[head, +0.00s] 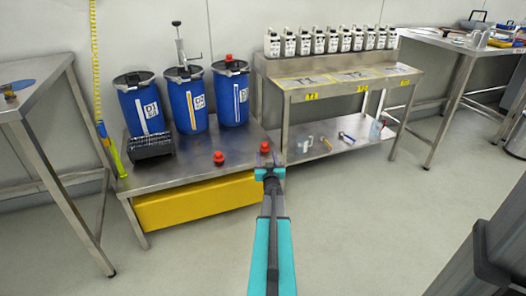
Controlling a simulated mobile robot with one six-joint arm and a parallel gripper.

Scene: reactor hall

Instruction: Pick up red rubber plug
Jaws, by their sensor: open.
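A red rubber plug (219,158) stands on the low steel table near its front edge. A second red plug (265,147) shows right at the tip of my gripper (268,161), at the table's front right corner. My gripper is open, reaching in from the front. I cannot tell whether this plug is between the fingers or just beyond them. Its lower part is hidden by the gripper. A third red piece (229,58) sits on top of the right blue drum (231,100).
Two more blue drums (139,104) (187,103) stand at the back of the low steel table (190,172), the middle one with a pump-like fitting. A black grated tray (150,144) stands front left. A yellow bin (197,201) is below. A bottle bench (330,85) stands right. The floor in front is clear.

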